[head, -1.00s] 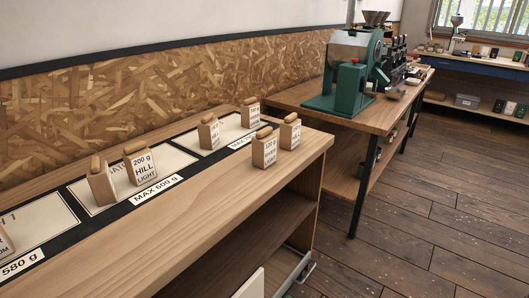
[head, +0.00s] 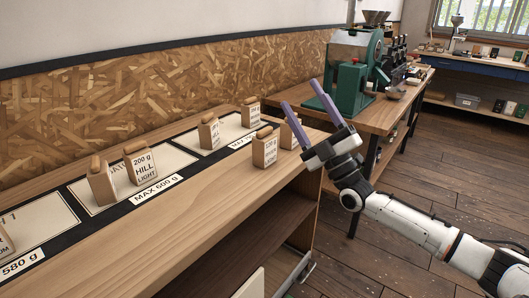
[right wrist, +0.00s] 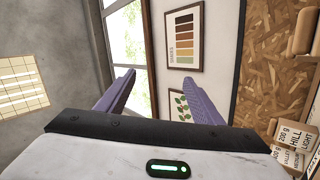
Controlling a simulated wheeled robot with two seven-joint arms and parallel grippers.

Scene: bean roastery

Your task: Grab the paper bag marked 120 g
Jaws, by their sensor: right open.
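A tan paper bag (head: 265,150) whose small label seems to read 120 g stands upright on the wooden counter, right of the dark strip. A second bag (head: 288,135) stands just behind it, partly hidden by my right gripper. My right gripper (head: 308,94) has its two purple fingers apart and empty, pointing up and away. It is above and right of these bags and touches none that I can see. In the right wrist view its fingers (right wrist: 155,78) are spread with nothing between them. My left gripper is not in view.
Other bags stand on the pale mats: one marked 200 g (head: 141,165), a neighbour (head: 102,184), and two farther back (head: 209,132) (head: 251,115). A green machine (head: 350,78) stands on the table behind. The counter's front (head: 190,230) is bare.

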